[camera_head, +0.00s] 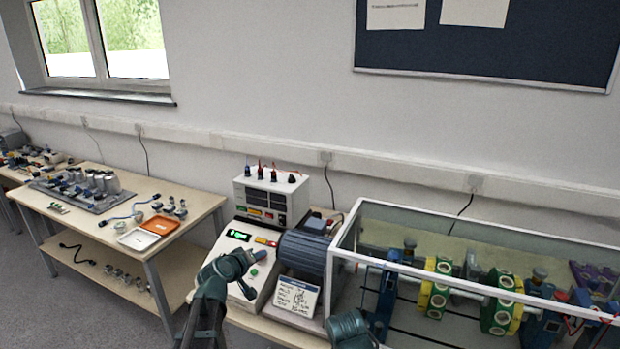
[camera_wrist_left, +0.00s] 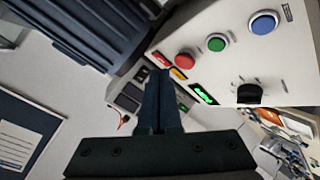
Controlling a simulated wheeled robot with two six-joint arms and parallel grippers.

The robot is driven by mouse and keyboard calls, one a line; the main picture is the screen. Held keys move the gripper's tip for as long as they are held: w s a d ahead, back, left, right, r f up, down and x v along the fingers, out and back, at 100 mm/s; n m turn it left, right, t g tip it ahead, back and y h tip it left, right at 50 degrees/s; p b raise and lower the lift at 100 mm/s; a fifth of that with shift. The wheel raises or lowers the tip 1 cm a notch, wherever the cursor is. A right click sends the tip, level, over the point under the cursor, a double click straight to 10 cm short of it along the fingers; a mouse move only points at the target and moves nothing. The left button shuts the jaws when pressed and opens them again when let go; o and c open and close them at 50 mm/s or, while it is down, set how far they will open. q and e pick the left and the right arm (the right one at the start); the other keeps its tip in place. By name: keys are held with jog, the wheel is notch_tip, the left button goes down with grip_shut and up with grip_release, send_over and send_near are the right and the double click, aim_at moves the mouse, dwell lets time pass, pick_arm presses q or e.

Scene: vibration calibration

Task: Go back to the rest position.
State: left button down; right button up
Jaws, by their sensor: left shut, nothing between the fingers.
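My left gripper (camera_head: 250,256) is in front of the sloped face of the white control box (camera_head: 234,246). In the left wrist view its two dark fingers (camera_wrist_left: 163,78) are together, with nothing between them. That view shows the box with a red button (camera_wrist_left: 185,61), a green button (camera_wrist_left: 216,44), a blue button (camera_wrist_left: 263,23), a black knob (camera_wrist_left: 249,94) and a lit green display (camera_wrist_left: 203,93). I cannot tell whether the gripper touches the box. A dark green part of my right arm shows at the bottom of the head view; its fingers do not show.
A blue-grey motor (camera_head: 303,254) and a white label card (camera_head: 295,296) are right of the control box. A glass-walled enclosure (camera_head: 345,236) with a shaft and green-yellow discs fills the right. A side table (camera_head: 195,206) with an orange tray (camera_head: 160,225) is on the left.

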pick_arm(q)
jog(key=s+d+f+m+g, duration=0.2)
jog(key=s+d+f+g, duration=0.1)
jog(key=s+f, duration=0.3)
jog(key=s+d+f+m+g, duration=0.3)
jog(key=s+g, duration=0.1)
jog(key=s, duration=0.4)
jog(key=s+a+f+m+g+y, duration=0.1)
jog(key=s+f+g+y, duration=0.1)
jog(key=s, duration=0.4)
jog(key=s+a+f+g+y, duration=0.1)
jog(key=s+a+g+y, duration=0.15)
jog(key=s, duration=0.45)
jog(key=s+d+r+m+g+p, duration=0.1)
jog(key=s+d+m, duration=0.3)
jog(key=d, duration=0.7)
jog(key=shift+s+d, duration=0.4)
jog(key=shift+s, duration=0.2)
